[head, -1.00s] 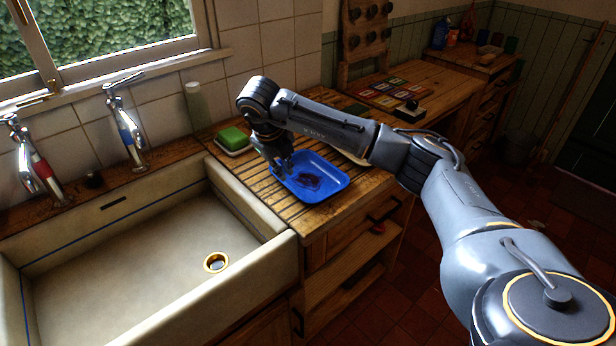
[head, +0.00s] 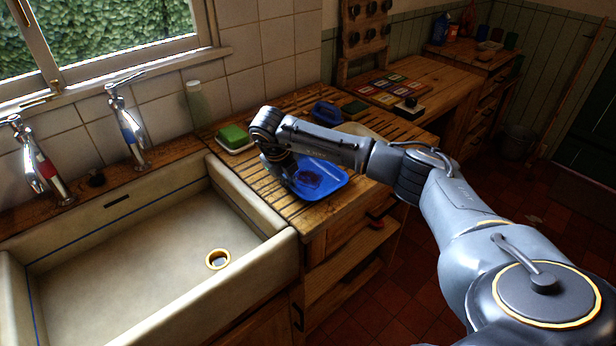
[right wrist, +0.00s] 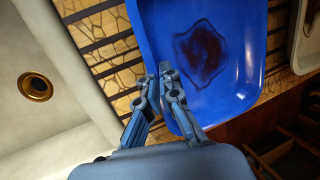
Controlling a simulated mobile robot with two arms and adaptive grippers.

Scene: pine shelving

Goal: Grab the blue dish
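The blue dish (head: 335,179) is a shallow rectangular tray with a dark reddish-brown stain inside. It lies on the grooved wooden drainboard right of the sink. It also fills the upper middle of the right wrist view (right wrist: 228,82). My right gripper (head: 282,182) is down at its sink-side edge, and my forearm hides its far part in the head view. In the right wrist view the fingertips (right wrist: 159,78) are close together, one on each side of the dish's rim, and appear shut on it. My left gripper is not in view.
A green sponge (head: 233,134) on a white holder sits behind my wrist. A smaller dark blue item (head: 327,112) and a pale dish (head: 357,129) lie beyond my forearm. The empty sink (head: 140,245) is at left; the drainboard's front edge is close by.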

